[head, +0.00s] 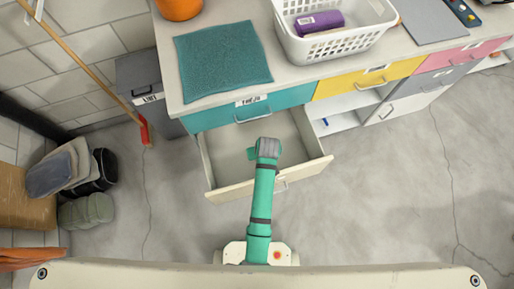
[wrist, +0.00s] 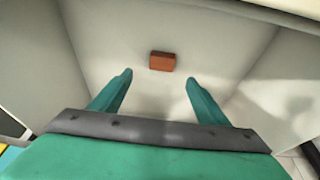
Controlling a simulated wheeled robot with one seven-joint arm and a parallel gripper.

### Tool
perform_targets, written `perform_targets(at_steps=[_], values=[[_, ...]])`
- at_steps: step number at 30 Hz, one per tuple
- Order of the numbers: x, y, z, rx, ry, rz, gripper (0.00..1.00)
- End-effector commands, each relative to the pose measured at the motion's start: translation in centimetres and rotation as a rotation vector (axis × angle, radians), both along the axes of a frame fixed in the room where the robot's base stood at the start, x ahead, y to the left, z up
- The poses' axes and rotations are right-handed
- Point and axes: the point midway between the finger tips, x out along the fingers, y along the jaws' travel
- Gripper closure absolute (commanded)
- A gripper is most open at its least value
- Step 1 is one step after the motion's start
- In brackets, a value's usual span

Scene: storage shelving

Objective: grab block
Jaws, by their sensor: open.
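The block is a small reddish-brown brick shape (wrist: 162,61) lying on the pale floor of the drawer in the wrist view. It lies beyond my fingertips, roughly centred between them. My gripper (wrist: 158,82) is open and empty, with its two teal fingers spread apart and not touching the block. In the head view my arm reaches over the open drawer (head: 222,187), and my gripper (head: 264,148) is above its inside. The block cannot be seen in the head view.
The drawer is pulled out below a counter with a teal mat (head: 222,56) and a white basket (head: 335,43) holding a purple cylinder (head: 319,22). A yellow drawer front (head: 365,79) is to the right. A broom (head: 145,131) stands at left. Grey floor is clear at right.

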Motion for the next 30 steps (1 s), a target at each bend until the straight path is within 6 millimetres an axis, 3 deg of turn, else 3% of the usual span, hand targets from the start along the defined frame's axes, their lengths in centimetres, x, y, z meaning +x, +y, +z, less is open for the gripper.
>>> perform_targets(at_steps=[5, 15, 23, 30], values=[[0.6, 0.2, -0.4, 0.009, 0.053, 0.012, 0.31], [1.7, 0.5, -4.7, 0.009, 0.056, 0.012, 0.31], [2.3, 0.7, -6.3, 0.009, 0.055, 0.012, 0.31], [3.3, 1.1, -9.3, 0.009, 0.056, 0.012, 0.31]])
